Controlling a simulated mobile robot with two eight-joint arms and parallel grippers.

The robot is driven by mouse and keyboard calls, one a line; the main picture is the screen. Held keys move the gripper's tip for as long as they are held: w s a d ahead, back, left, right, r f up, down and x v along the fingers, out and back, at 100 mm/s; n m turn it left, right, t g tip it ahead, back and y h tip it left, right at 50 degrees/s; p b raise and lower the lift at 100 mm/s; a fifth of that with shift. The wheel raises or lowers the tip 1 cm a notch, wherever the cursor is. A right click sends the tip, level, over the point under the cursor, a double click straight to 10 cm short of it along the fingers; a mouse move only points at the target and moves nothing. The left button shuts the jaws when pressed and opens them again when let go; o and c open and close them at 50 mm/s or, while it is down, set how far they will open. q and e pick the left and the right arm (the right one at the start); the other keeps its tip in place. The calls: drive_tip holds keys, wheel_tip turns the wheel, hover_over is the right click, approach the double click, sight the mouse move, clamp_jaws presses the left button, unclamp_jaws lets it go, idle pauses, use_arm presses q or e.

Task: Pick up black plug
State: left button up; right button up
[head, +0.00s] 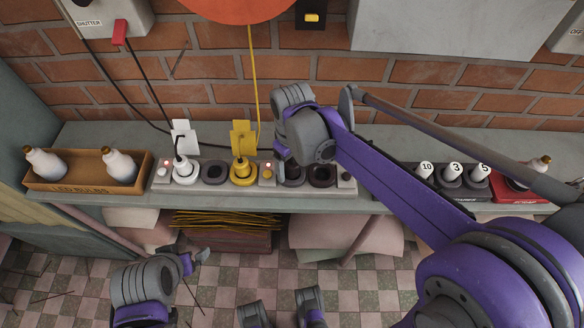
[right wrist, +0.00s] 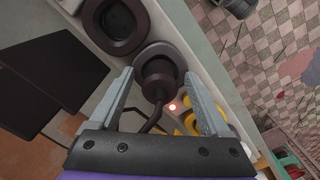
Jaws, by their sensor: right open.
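The black plug (right wrist: 158,75) sits in a dark round socket, its cord running back toward the wrist. My right gripper (right wrist: 160,90) is open, with one finger on each side of the plug and a visible gap to each; I cannot tell any contact. In the head view my right wrist (head: 305,135) is above the socket strip (head: 340,187) and hides most of the plug and the fingers. My left gripper (head: 195,262) is low at the left, over the floor in front of the shelf; its jaw state is unclear.
A white plug (head: 185,170) and a yellow plug (head: 243,171) with tags stand to the left. An empty dark socket (head: 322,175) is beside the black plug. A dark tag (right wrist: 50,82) shows by the right gripper. A bulb box (head: 87,187) is at the far left.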

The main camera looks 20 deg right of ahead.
clamp_jaws()
idle(0.4)
